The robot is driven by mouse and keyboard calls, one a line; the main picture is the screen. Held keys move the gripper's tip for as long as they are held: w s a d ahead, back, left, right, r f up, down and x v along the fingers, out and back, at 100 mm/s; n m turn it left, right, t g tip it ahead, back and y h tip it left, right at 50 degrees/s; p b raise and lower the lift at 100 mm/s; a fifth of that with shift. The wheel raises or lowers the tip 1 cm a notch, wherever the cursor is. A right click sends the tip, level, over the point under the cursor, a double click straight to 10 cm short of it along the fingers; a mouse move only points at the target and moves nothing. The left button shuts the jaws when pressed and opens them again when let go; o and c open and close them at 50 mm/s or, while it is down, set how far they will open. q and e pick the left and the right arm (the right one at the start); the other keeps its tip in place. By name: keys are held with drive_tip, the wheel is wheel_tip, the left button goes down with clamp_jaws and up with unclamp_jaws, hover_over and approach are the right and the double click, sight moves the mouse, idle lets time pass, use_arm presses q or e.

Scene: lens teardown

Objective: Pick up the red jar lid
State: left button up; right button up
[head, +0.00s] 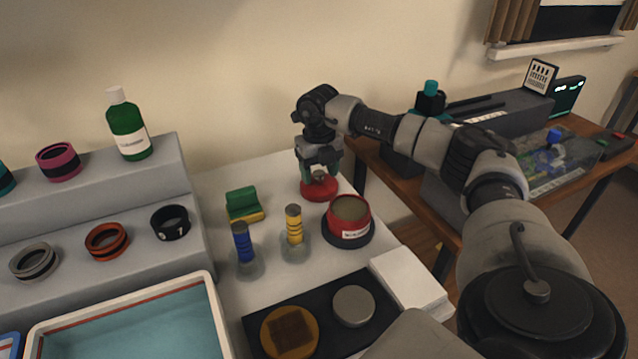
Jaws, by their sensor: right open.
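The red jar lid (318,190) lies flat on the pale table, behind a red jar. It is a round disc with a small knob on top. The red jar (349,215) stands open, with a brownish content and a white label, on a dark base. My right gripper (320,173) points down right over the lid, with its fingers around or just above the knob. It is open; whether the fingers touch the knob cannot be told. My left gripper is not in view.
Two small bottles with blue (243,243) and yellow (294,225) tops stand left of the jar. A green and yellow block (243,205) lies further left. A grey stepped shelf (195,225) holds rings and a green bottle (129,128). A white pad (408,275) lies in front right.

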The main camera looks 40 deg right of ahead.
drive_tip(key=c, duration=1)
drive_tip(key=shift+r, duration=0.1)
